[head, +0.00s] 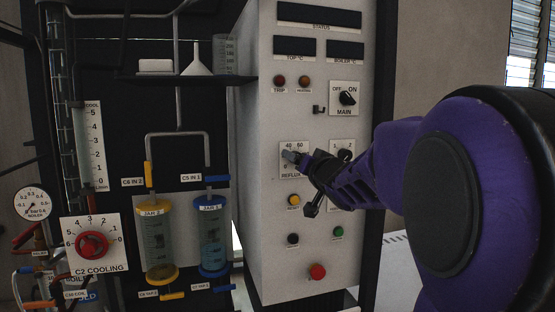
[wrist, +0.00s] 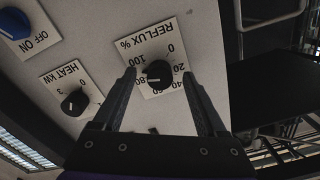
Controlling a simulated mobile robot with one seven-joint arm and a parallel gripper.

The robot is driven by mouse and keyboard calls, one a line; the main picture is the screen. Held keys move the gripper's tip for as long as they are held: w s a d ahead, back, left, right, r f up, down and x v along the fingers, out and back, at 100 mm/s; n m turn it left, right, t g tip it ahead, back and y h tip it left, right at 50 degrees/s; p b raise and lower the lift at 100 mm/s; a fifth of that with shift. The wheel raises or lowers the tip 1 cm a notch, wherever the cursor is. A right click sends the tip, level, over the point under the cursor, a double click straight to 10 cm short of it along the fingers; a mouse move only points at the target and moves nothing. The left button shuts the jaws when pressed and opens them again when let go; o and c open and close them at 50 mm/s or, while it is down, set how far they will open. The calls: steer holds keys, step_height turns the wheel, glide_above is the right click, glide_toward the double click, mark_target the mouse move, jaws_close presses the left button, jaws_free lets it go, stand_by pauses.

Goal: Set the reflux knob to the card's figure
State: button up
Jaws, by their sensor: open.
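The reflux knob (wrist: 158,75) is black and round, on a white plate (wrist: 143,36) marked REFLUX % from 0 to 100. A pale mark shows on its lower side in the wrist view, toward the 60–80 side; its exact figure is too small to read. My gripper (wrist: 159,74) is open, one finger on each side of the knob; I cannot tell whether they touch it. In the head view the reflux plate (head: 285,149) shows, with my fingers covering much of the knob. I cannot make out a card with a figure.
The HEAT kW knob (wrist: 75,102) is beside the reflux plate, partly behind my arm in the head view. The MAIN switch (head: 347,99) is above; a yellow button (head: 293,200) and red button (head: 317,271) are below. Jars (head: 157,240) and the C2 COOLING knob (head: 92,245) are left.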

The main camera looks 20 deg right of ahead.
steer(key=s, duration=0.6)
steer(key=shift+s+d+r, duration=0.15)
steer(key=shift+s, duration=0.15)
